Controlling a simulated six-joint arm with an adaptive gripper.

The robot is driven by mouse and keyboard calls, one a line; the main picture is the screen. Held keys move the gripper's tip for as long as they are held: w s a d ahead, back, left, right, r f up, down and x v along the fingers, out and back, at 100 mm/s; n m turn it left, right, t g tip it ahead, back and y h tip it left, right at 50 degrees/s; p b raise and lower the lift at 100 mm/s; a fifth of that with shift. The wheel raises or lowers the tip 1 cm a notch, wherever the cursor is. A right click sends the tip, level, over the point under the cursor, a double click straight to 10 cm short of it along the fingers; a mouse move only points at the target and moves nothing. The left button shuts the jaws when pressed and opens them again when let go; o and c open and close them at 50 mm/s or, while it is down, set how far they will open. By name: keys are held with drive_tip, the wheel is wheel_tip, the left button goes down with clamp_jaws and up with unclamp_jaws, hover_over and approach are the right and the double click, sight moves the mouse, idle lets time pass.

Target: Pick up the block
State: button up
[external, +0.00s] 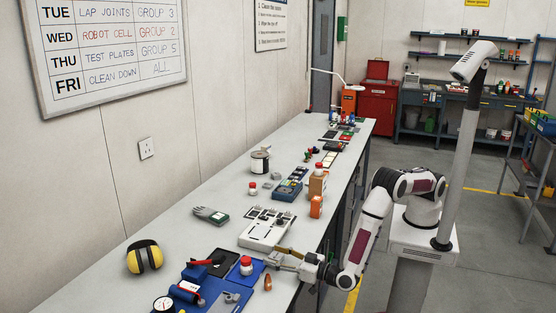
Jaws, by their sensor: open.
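An orange upright block (316,207) stands near the front edge of the long grey bench (208,212). A tan box-shaped block (318,184) stands just behind it, with a small red-and-white item on top. I cannot tell which one is the task's block. My gripper (273,257) is low over the bench, at the near edge of a white panel with knobs (266,228). It is open, nearer the camera than both blocks and apart from them. The space between its fingers is too small to see clearly.
A blue mat (216,296) with tools and a red-and-white jar (246,266) lies left of my gripper. Yellow earmuffs (145,257), a glove (211,215), a blue organiser (288,190) and a tin (260,162) also sit on the bench.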

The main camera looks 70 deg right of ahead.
sight(276, 255)
drive_tip(key=c, duration=1.4)
drive_tip(key=shift+r, duration=0.15)
drive_tip(key=shift+r, duration=4.9)
drive_tip(key=shift+f, duration=0.1)
